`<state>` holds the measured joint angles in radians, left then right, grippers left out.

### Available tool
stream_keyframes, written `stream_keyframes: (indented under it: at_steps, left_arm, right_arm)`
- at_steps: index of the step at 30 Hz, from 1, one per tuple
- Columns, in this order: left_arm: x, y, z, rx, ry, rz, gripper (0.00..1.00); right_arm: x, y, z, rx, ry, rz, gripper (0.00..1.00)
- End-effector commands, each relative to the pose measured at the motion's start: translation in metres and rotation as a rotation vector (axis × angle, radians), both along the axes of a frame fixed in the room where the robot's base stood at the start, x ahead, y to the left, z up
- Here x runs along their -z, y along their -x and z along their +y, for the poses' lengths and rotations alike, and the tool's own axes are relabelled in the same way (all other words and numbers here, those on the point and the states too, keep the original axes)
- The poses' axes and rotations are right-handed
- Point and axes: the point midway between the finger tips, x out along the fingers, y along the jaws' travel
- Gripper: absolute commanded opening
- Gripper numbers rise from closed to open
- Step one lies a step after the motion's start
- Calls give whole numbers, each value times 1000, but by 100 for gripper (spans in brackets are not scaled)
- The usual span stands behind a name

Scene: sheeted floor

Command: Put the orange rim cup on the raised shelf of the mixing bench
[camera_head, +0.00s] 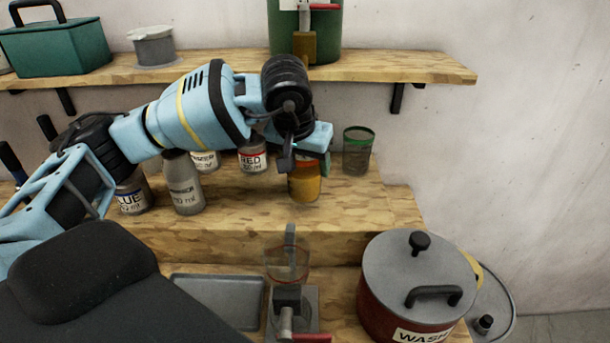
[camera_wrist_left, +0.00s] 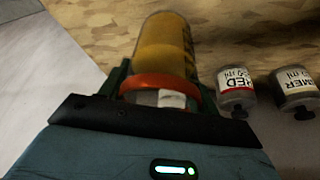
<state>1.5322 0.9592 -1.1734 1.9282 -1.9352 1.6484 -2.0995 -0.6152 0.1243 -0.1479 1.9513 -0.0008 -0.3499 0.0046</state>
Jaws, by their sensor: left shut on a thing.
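The orange rim cup (camera_head: 304,187) holds yellow-orange contents and looks upright at the front right of the raised shelf (camera_head: 370,212) of the mixing bench. My left gripper (camera_head: 304,160) comes down over its upper part and hides the rim in the head view. In the left wrist view the orange rim (camera_wrist_left: 160,82) lies between the fingers of my left gripper (camera_wrist_left: 163,90), which is shut on the cup. The cup's base appears at the shelf surface; I cannot tell whether it touches. My right gripper is not in view.
A green-rimmed cup (camera_head: 358,150) stands close on the right. The RED bottle (camera_head: 252,158), a grey bottle (camera_head: 183,185) and the BLUE bottle (camera_head: 131,195) stand left. Below are a tray (camera_head: 218,300), a clear red-rimmed cup (camera_head: 288,264) and the wash pot (camera_head: 415,275).

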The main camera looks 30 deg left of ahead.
Motion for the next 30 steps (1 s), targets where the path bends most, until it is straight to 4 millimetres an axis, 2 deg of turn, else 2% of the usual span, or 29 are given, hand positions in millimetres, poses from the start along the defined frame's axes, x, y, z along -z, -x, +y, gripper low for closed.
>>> stream_keyframes:
  at_steps: [9,21,22,26,30]
  left_arm:
    - [37,0,0,0,0,5,30]
    - [38,0,0,-2,1,-1,30]
    - [39,0,0,-1,-1,0,64]
    - [38,0,0,-2,0,-1,81]
    - [38,0,0,-2,0,-1,84]
  right_arm:
    - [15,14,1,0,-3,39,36]
    - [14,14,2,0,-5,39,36]
    - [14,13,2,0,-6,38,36]
    - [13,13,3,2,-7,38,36]
    - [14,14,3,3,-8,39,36]
